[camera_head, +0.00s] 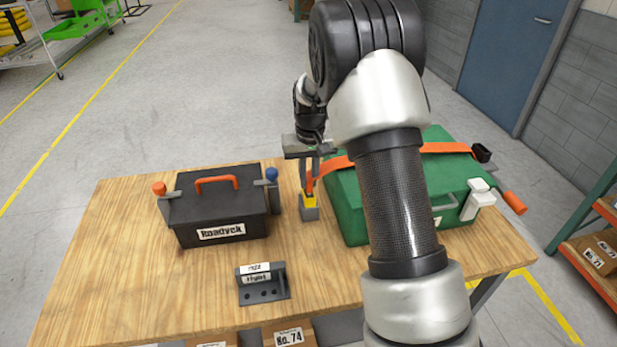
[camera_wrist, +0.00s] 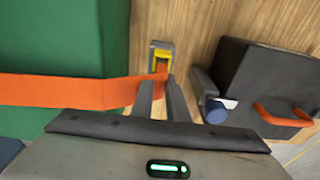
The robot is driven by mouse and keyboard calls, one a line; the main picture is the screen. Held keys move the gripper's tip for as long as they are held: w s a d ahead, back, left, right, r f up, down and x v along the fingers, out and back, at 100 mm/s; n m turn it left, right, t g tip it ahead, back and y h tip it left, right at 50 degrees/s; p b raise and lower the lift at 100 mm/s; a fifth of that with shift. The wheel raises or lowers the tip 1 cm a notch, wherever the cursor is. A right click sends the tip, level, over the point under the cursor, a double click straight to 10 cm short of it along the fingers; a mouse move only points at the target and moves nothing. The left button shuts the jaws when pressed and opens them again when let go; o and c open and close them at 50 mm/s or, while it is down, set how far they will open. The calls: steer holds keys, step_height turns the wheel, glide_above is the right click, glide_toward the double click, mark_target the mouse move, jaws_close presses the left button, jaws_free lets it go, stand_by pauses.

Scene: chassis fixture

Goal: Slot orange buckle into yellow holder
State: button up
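The orange buckle (camera_wrist: 161,69) is at the end of an orange strap (camera_wrist: 60,91) that comes from the green case (camera_head: 350,208). My gripper (camera_wrist: 161,80) points down with its two fingers on either side of the buckle, and it looks shut on it. In the head view, my gripper (camera_head: 310,183) is directly above the yellow holder (camera_head: 309,200), which stands on a grey block. In the wrist view, the buckle overlaps the opening of the yellow holder (camera_wrist: 161,46). The fingers hide part of the buckle, so its depth in the holder cannot be told.
A black toolbox (camera_head: 215,208) with an orange handle stands close left of the holder, its blue-knobbed post (camera_head: 272,178) nearest. The green case is close on the right. A dark bracket (camera_head: 262,284) sits at the front of the wooden table (camera_head: 120,260). The table's left side is clear.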

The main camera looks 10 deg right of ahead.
steer(key=o, duration=0.5)
step_height(320, 180, up, 17)
steer(key=s, duration=0.2)
steer(key=s+r+t+p, duration=0.2)
steer(key=s+r, duration=0.8)
steer(key=s, duration=0.4)
steer(key=shift+s+f+t+p, duration=0.15)
steer(key=shift+s+f+t, duration=0.2)
steer(key=shift+s, duration=2.5)
steer(key=shift+s+f+t+p, duration=0.2)
steer(key=shift+s+f+t, duration=0.15)
steer(key=shift+s, duration=2.45)
steer(key=shift+s+f+t+p, duration=0.15)
steer(key=shift+s+f+t, duration=0.2)
steer(key=shift+s, duration=2.5)
steer(key=shift+r, duration=0.1)
